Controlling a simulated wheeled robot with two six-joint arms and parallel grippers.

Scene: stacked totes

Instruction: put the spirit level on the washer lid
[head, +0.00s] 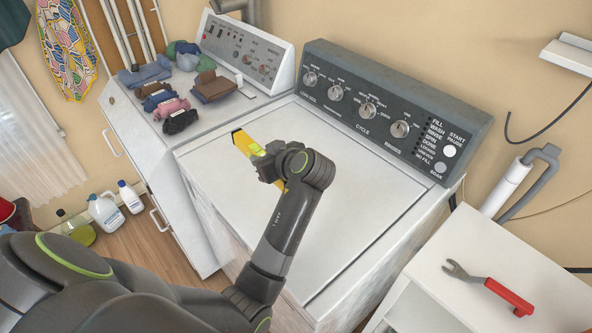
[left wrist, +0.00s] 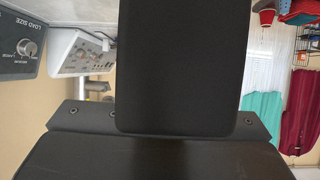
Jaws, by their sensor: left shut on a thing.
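The spirit level (head: 243,142) is a yellow bar with a dark end. It lies slantwise over the white washer lid (head: 345,185) in the head view. My left gripper (head: 270,166) is shut on it near its middle and hides part of it. I cannot tell whether the level touches the lid or hangs just above it. In the left wrist view a dark block fills the middle and the level cannot be made out. My right gripper is not in view.
The washer's dark control panel (head: 390,108) with knobs rises behind the lid. A dryer (head: 140,112) with folded clothes stands to the left. A white side table (head: 450,297) at the lower right holds a red-handled wrench (head: 508,296). The rest of the lid is clear.

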